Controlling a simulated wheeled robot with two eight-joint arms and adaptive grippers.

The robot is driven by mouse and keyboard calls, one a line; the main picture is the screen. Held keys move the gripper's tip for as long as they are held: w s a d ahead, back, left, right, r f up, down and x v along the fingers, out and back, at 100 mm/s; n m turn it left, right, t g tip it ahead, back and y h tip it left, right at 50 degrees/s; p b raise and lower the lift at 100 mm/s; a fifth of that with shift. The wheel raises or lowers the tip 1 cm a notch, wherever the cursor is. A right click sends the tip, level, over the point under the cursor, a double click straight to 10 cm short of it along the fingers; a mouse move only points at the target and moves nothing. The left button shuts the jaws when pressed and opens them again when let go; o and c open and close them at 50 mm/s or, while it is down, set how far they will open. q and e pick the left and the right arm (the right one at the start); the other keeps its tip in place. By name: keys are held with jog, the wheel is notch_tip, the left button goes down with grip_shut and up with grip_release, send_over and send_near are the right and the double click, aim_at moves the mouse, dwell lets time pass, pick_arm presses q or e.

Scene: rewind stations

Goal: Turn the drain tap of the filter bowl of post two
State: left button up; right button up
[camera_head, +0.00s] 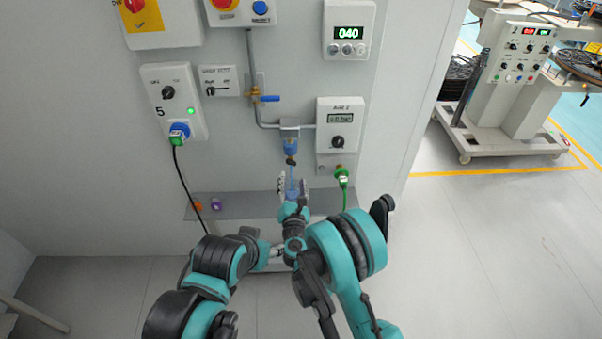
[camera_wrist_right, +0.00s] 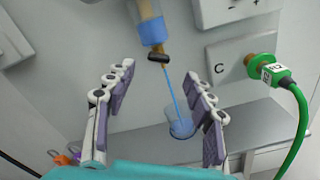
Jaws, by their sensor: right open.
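The filter bowl (camera_head: 290,146) is blue and hangs on the wall pipework left of the post two box (camera_head: 340,125). In the wrist view the bowl (camera_wrist_right: 152,30) is close, with the black drain tap (camera_wrist_right: 158,57) under it; the tap also shows small in the head view (camera_head: 291,161). A thin blue line, like a liquid stream, runs from the tap to a bluish clear cup (camera_wrist_right: 180,124) below. My right gripper (camera_wrist_right: 159,76) is open and empty, its fingers on either side of the stream, just short of the tap. I cannot make out my left gripper.
A grey shelf (camera_head: 240,205) runs along the wall below, with small orange and purple items (camera_wrist_right: 63,158) on it. A green plug (camera_wrist_right: 262,70) with a cable is right of the gripper. A blue-handled valve (camera_head: 267,98) is on the pipe above.

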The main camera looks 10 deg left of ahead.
aim_at(291, 162)
jog(key=b+x, duration=0.2)
jog(key=x, duration=0.5)
jog(key=shift+w+a+f, duration=0.2)
jog(key=shift+w+a, duration=0.1)
jog(key=c, duration=1.1)
